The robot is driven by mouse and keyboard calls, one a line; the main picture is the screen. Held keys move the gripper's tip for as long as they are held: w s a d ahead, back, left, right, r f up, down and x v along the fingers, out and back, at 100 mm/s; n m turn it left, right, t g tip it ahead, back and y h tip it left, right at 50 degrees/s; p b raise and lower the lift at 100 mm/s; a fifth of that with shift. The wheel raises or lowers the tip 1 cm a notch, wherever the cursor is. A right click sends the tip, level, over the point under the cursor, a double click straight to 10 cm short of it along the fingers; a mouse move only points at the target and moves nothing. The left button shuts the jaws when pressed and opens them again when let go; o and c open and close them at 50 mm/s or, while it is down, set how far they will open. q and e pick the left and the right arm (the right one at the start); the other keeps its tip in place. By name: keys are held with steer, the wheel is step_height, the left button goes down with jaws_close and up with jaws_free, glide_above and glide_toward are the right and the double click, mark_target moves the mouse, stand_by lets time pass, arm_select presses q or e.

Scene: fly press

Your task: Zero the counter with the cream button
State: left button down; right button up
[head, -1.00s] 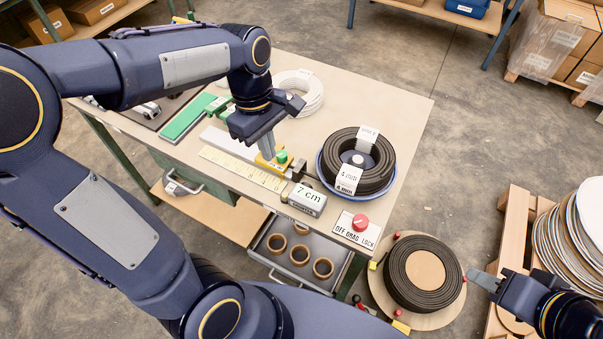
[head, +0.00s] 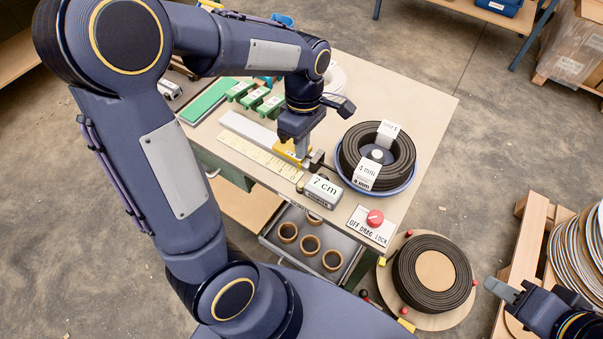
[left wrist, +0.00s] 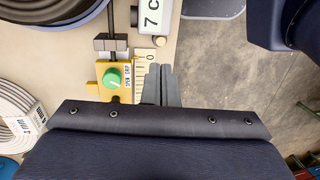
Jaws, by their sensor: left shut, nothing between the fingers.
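The counter (head: 322,190) is a small grey box reading "7 cm" near the bench's front edge; its end also shows in the left wrist view (left wrist: 152,16). A round cream button (left wrist: 158,41) shows at the counter's end in the left wrist view. My left gripper (head: 302,156) points down over the yellow clamp block beside the ruler. Its shut, empty fingers (left wrist: 161,72) are just short of the button in the left wrist picture; I see no contact. My right gripper (head: 503,288) is away at the lower right, its jaw opening unclear.
The yellow block (left wrist: 115,80) with a green knob stands beside the fingers, by the ruler (head: 262,158). A black cable coil (head: 400,160) sits in a blue dish right of the counter. The red drag-lock knob (head: 375,217) is at the front corner.

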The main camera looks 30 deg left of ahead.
mark_target(301, 184)
arm_select(q)
steer(key=f, duration=0.3)
steer(key=s+f, duration=0.1)
steer(key=f, duration=0.5)
steer(key=shift+s+d, duration=0.2)
steer(key=shift+d, duration=0.05)
